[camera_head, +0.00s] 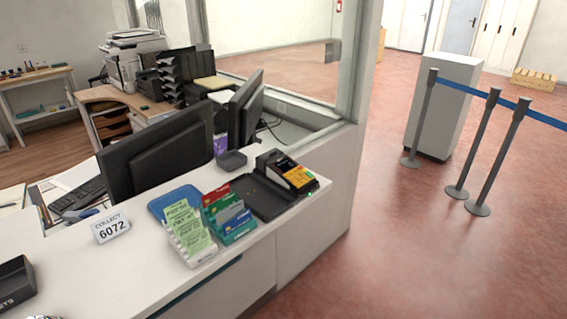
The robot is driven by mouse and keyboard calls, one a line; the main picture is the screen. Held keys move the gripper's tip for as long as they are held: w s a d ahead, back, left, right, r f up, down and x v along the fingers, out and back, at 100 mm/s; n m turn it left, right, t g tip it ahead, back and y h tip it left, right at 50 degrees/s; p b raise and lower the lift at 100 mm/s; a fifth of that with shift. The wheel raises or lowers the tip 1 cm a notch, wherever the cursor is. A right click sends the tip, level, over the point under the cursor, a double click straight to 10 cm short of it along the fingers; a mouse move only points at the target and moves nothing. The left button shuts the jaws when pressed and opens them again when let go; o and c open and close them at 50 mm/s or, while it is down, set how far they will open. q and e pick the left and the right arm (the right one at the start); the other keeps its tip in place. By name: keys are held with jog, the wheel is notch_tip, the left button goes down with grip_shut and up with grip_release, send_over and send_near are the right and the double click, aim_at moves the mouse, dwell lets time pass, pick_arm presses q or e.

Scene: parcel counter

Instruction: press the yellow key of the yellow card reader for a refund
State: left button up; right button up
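The yellow card reader (290,175) sits at the far right end of the white counter, on or against a black base (262,197). It has a yellow face and a dark body. Its separate keys are too small to make out, so I cannot tell which one is the yellow key. Neither of my grippers is in view.
In front of the reader stand a rack of coloured cards (229,217) and a green leaflet holder (188,232). A blue tray (168,203), a small dark dish (232,161) and a "COLLECT 6072" sign (111,226) are nearby. Monitors (160,158) stand behind. Bare counter (110,275) lies at the front.

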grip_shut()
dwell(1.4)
